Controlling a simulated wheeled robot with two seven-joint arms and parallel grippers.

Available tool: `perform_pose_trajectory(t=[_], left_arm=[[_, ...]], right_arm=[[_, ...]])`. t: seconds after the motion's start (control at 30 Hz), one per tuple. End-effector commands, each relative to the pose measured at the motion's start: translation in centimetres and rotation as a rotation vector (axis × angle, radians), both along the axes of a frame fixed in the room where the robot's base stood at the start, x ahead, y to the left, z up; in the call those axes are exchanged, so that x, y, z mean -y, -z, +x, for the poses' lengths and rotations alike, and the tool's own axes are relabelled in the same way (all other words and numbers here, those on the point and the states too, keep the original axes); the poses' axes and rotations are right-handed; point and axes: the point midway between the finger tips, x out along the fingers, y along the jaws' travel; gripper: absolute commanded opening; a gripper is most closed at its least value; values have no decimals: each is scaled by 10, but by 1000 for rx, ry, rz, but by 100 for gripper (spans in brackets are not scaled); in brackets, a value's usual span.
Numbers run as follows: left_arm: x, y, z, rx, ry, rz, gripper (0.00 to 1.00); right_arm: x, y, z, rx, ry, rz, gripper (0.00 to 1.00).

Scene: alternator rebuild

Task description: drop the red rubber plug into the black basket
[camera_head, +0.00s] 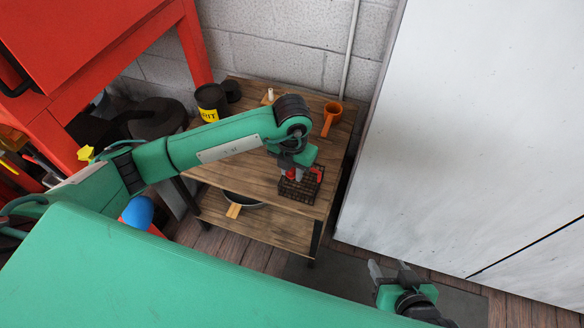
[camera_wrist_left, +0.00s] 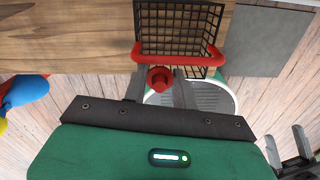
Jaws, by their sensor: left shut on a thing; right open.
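The black wire basket (camera_head: 299,190) stands on the front right of the wooden shelf's top. In the left wrist view the basket (camera_wrist_left: 178,14) has a red handle bar (camera_wrist_left: 190,56) along its near side. My left gripper (camera_head: 293,174) is shut on the red rubber plug (camera_wrist_left: 160,78), which sits between the fingertips. In the left wrist view the plug appears just at the near side of the basket, by the red bar. Its height over the basket is hard to tell. My right gripper (camera_head: 388,272) is open and empty, low at the front right.
A dark pan (camera_head: 243,200) is on the lower shelf. A pale cabinet (camera_head: 470,120) is close on the right.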

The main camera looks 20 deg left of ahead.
Motion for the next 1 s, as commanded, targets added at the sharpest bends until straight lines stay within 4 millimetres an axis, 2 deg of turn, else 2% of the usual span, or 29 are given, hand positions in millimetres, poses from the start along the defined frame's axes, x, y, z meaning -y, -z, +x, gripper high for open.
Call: perform_pose_trajectory(t=[0.23, 0.27, 0.37, 1.0], left_arm=[[0, 0, 0, 0, 0, 0, 6], [0, 0, 0, 0, 0, 0, 33], [0, 0, 0, 0, 0, 0, 53], [0, 0, 0, 0, 0, 0, 53]], right_arm=[[0, 0, 0, 2, -1, 1, 50], [0, 0, 0, 2, -1, 1, 50], [0, 0, 0, 2, -1, 1, 50], [0, 0, 0, 0, -1, -1, 50]])
